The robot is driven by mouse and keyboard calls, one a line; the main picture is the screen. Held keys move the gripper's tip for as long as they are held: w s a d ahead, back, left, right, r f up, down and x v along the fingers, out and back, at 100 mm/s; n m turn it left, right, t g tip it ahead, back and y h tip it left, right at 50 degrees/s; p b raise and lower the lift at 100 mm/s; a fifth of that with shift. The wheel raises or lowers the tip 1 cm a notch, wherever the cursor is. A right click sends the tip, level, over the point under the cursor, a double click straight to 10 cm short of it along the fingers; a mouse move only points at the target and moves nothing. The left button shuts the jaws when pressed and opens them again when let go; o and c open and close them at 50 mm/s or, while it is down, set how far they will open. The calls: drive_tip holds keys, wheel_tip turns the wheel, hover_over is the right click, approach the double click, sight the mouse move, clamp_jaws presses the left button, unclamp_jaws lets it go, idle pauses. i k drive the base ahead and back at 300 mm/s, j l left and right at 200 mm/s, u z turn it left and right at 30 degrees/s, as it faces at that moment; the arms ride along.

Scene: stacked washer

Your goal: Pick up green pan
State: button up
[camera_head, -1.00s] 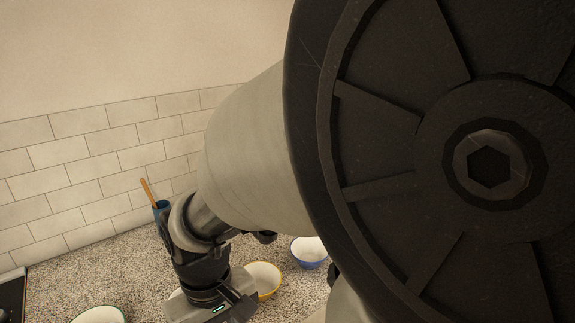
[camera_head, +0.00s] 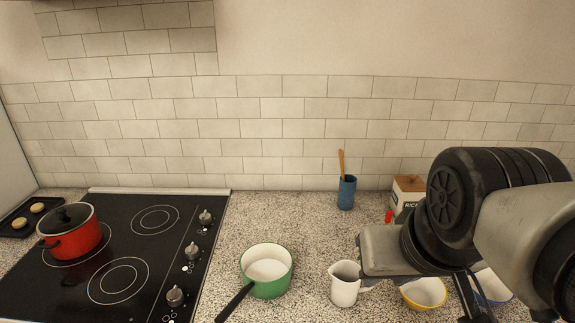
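The green pan (camera_head: 266,285) stands upright on the speckled countertop, right of the black cooktop. Its inside is pale and looks empty. Its black handle (camera_head: 234,303) points toward the lower left. My arm comes in from the right edge, over the bowls and to the right of the pan, apart from it. The finger-like dark parts at the bottom edge are cut off, so I cannot make out fingertips or whether my gripper is open.
A white pitcher (camera_head: 345,284) stands close right of the pan. A yellow bowl (camera_head: 424,294) and a blue bowl (camera_head: 494,287) sit farther right. A blue utensil holder (camera_head: 346,193) stands behind. A red pot (camera_head: 73,232) is on the cooktop (camera_head: 150,262). Counter behind the pan is clear.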

sight(270, 290)
drive_tip(key=k+j+u, duration=0.1)
drive_tip(key=u, duration=0.3)
drive_tip(key=k+j+u, duration=0.1)
drive_tip(key=j+u, duration=0.35)
drive_tip(key=u, duration=0.3)
